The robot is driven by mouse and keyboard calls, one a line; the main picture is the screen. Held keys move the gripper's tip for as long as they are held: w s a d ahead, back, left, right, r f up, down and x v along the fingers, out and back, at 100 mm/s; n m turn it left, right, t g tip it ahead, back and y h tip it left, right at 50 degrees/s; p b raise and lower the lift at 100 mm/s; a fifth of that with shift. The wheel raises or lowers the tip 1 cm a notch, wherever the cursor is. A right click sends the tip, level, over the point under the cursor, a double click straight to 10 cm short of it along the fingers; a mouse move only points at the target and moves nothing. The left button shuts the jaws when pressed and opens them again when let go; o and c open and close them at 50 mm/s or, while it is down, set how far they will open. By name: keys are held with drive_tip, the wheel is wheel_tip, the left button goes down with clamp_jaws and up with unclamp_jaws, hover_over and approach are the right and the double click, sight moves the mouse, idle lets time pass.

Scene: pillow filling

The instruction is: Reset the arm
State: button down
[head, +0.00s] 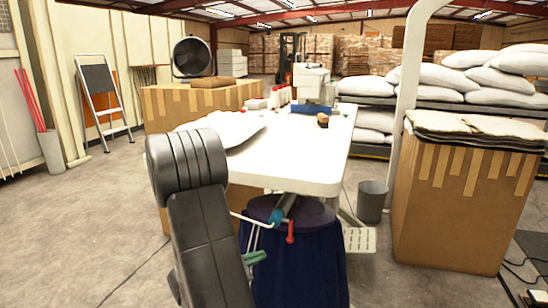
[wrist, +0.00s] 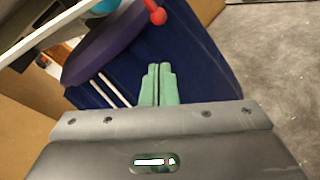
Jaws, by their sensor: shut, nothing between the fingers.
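My gripper (wrist: 158,70) shows in the wrist view as two green fingers pressed together, with nothing between them. In the head view my gripper (head: 254,258) is low, below the front edge of the white table, in front of a dark blue draped cloth (head: 305,275). The cloth also fills the area beyond the fingers in the wrist view (wrist: 205,75). My dark arm covers part of the table's left front and the floor. I cannot tell whether the fingers touch the cloth.
The white table (head: 300,160) carries a sewing machine (head: 312,85) and a flat white pillow cover (head: 225,130). A red-knobbed lever (head: 290,232) hangs close to the gripper. A grey bin (head: 371,201) and a large cardboard box (head: 450,210) stand right.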

drive_tip(key=p+v, duration=0.1)
drive_tip(key=v, duration=0.6)
drive_tip(key=s+d+r+p+x, duration=0.1)
drive_tip(key=r+x, duration=0.1)
drive_tip(key=x, duration=1.1)
drive_tip(key=s+a+r+n+g+y+p, duration=0.1)
drive_tip(key=s+a+r+g+p, duration=0.1)
drive_tip(key=s+a+p, duration=0.4)
drive_tip(key=shift+a+p, duration=1)
drive_tip(key=shift+p, duration=0.2)
drive_tip(key=shift+s+d, duration=0.15)
